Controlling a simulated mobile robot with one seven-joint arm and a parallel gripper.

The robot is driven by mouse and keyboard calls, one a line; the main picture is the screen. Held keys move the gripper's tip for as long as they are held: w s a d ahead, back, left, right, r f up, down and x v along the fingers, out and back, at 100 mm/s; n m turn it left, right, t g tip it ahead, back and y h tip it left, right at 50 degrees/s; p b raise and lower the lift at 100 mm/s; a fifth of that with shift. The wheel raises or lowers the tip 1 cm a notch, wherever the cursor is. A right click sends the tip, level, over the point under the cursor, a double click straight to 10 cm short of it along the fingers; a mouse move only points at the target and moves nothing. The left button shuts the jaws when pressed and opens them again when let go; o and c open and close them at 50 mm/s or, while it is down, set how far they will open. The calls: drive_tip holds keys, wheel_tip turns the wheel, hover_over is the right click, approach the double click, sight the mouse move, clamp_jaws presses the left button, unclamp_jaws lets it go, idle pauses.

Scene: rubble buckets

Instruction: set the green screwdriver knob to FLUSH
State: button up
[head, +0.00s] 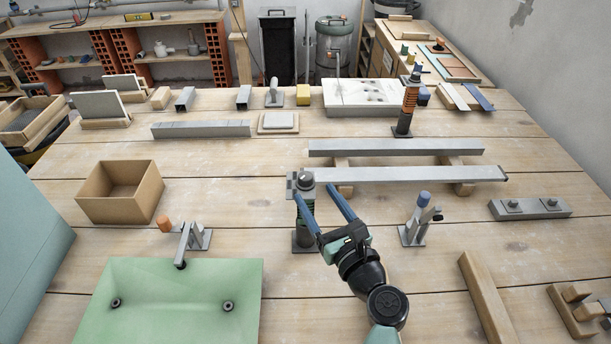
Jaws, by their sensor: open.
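The green screwdriver (302,226) stands upright on a dark base plate near the middle of the table in the head view. It has a dark and green body, and a grey knob (305,178) shows at its top. The setting of the knob is too small to read. My gripper (314,190) is open, with its two long blue fingers pointing away from me. The left finger crosses in front of the screwdriver body, and the right finger is to its right. I cannot tell whether either finger touches it. Part of the body is hidden by the left finger.
A long grey bar (410,174) on wooden blocks lies just right of the knob. A similar orange screwdriver (408,102) stands farther back. A clamp with a blue top (421,218) stands right, a cardboard box (120,205) left, and a green basin (180,285) front left.

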sight(309, 183)
drive_tip(key=x, duration=0.6)
drive_tip(key=shift+w, duration=0.2)
clamp_jaws()
